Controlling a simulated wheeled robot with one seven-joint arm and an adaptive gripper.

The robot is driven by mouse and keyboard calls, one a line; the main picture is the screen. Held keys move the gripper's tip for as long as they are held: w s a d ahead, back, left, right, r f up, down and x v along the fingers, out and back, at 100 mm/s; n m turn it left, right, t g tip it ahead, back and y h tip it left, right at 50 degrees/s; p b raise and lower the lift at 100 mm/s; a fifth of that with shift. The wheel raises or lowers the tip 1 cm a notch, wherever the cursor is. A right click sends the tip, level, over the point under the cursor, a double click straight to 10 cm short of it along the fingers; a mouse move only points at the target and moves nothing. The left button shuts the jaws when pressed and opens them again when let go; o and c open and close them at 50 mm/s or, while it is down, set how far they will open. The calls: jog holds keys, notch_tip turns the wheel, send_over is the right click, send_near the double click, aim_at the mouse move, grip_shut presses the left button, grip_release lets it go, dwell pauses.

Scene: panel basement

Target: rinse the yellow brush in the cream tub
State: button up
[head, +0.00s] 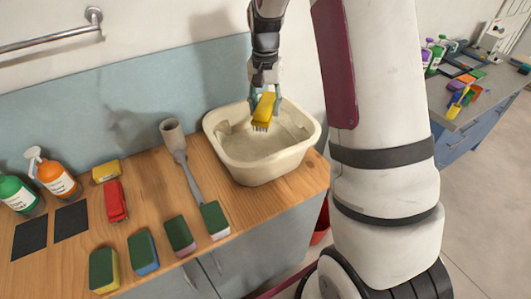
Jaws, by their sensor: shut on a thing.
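The yellow brush (264,108) has a yellow back and short bristles pointing down. My gripper (265,97) is shut on it and holds it over the cream tub (263,172). The tub stands at the right end of the wooden counter, with its opening upward. The brush overlaps the inside of the tub in the head view. I cannot tell how far its bristles are from the tub's bottom or whether there is water inside.
A second counter (478,110) with bottles and tools stands at right.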

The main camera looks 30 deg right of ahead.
aim_at(265, 102)
jog(key=shift+r, duration=0.1)
jog(key=shift+r, duration=1.9)
jog(key=shift+r+p, duration=0.4)
jog(key=shift+r, duration=2.6)
